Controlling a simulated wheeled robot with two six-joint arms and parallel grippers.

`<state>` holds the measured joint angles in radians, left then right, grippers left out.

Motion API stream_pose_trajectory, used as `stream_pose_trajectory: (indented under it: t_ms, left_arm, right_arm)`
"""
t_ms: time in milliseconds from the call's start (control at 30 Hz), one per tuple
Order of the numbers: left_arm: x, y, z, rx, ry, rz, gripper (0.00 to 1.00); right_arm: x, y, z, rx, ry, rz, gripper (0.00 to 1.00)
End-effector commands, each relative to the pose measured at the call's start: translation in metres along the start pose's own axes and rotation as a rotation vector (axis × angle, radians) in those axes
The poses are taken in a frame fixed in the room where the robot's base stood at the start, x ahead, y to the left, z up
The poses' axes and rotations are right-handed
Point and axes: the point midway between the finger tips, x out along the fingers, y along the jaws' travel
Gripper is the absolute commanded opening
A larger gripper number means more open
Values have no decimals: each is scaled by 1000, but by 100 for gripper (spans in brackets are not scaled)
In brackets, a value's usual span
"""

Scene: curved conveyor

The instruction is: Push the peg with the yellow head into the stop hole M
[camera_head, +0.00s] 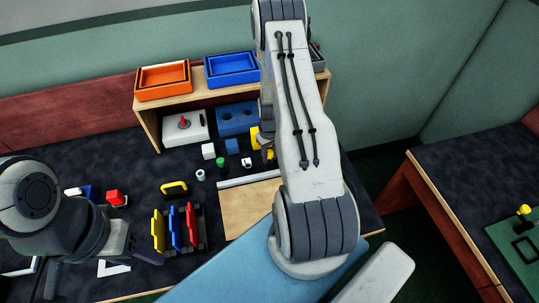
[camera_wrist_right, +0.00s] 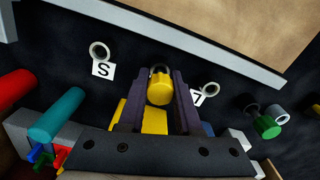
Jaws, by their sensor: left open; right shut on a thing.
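The yellow-headed peg (camera_wrist_right: 160,90) is between the two fingers of my right gripper (camera_wrist_right: 158,84), which is shut on it. A dark ring shows just beyond the head; whether the peg is in a hole is hidden. In the head view the right gripper (camera_head: 268,156) is mostly behind my own arm, beside a yellow block (camera_head: 255,137). A white ring with a label S (camera_wrist_right: 103,69) lies left of the peg in the wrist view. Another label (camera_wrist_right: 203,92) right of it is partly covered. No letter M is readable. My left gripper (camera_head: 142,255) is open at the lower left.
A rack of yellow, blue and red plates (camera_head: 176,232) stands beside the left gripper. A red block (camera_head: 116,198) and yellow handle (camera_head: 174,188) lie nearby. A shelf with an orange tray (camera_head: 163,80) and blue tray (camera_head: 231,68) is behind. A light rail (camera_head: 250,180) borders a wooden board (camera_head: 246,210).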

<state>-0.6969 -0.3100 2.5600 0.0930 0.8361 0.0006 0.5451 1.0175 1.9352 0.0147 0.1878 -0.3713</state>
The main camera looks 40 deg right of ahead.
Motion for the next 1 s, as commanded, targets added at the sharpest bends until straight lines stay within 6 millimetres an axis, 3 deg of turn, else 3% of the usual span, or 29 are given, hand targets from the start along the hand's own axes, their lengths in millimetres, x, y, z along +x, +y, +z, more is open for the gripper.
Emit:
stream_pose_trajectory:
  t_ms: [33, 67, 133, 167, 567, 1000]
  left_arm:
    - [2, 0, 0, 0, 0, 0, 50]
    - [2, 0, 0, 0, 0, 0, 50]
    - [1, 0, 0, 0, 0, 0, 50]
    - [1, 0, 0, 0, 0, 0, 50]
    - [2, 0, 0, 1, 0, 0, 50]
    - [14, -1, 1, 1, 0, 0, 50]
  right_arm:
    - [2, 0, 0, 0, 0, 0, 0]
    - [2, 0, 0, 0, 0, 0, 37]
    - [1, 0, 0, 0, 0, 0, 64]
    - [1, 0, 0, 0, 0, 0, 68]
    - [-5, 0, 0, 0, 1, 0, 68]
    - [-81, 0, -1, 0, 4, 2, 68]
